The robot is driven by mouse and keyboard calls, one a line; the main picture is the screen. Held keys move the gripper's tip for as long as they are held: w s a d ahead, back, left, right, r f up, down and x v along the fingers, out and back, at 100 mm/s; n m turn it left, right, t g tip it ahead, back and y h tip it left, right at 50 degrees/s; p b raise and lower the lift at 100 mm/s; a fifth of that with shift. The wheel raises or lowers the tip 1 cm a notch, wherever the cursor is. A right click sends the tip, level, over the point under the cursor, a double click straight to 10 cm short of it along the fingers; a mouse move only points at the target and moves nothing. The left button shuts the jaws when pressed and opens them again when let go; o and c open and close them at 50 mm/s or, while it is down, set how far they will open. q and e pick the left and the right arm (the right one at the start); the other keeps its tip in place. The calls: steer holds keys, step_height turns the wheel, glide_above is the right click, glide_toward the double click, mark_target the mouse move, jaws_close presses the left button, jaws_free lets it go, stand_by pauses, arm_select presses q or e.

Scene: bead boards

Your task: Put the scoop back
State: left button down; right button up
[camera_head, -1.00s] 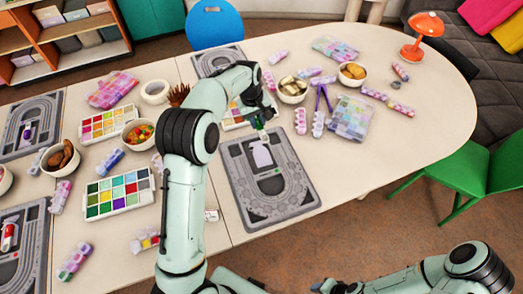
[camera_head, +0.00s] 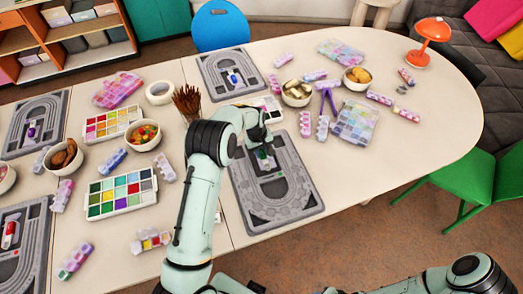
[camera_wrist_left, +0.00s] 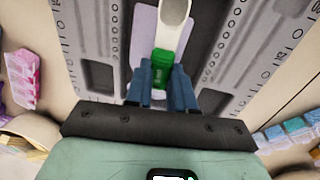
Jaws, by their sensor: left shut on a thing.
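The scoop has a green handle (camera_wrist_left: 163,68) and a pale bowl (camera_wrist_left: 172,12). In the head view a bit of green (camera_head: 263,161) shows under my left gripper (camera_head: 263,150). My left gripper (camera_wrist_left: 163,82) is shut on the green handle in the wrist view. The scoop is over the grey bead board (camera_head: 290,200), above its lavender patch (camera_wrist_left: 142,38). I cannot tell whether the scoop touches the board. My right gripper is not in view; part of that arm shows at the lower right.
Behind are a brush cup (camera_head: 187,102) and a bowl of pale pieces (camera_head: 297,92). A paint tray (camera_head: 121,193) and a bowl of colourful beads (camera_head: 141,134) stand to the left. Several bead strips lie around. The tabletop right of the board (camera_head: 390,155) is clear.

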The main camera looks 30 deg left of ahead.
arm_select(q)
steer(key=shift+f, duration=0.5)
steer(key=c, duration=1)
jaws_free()
steer(key=shift+o, duration=0.2)
step_height(320, 180, up, 13)
steer(key=s, duration=0.1)
steer(key=shift+s+a, duration=0.15)
steer(key=shift+a, duration=0.3)
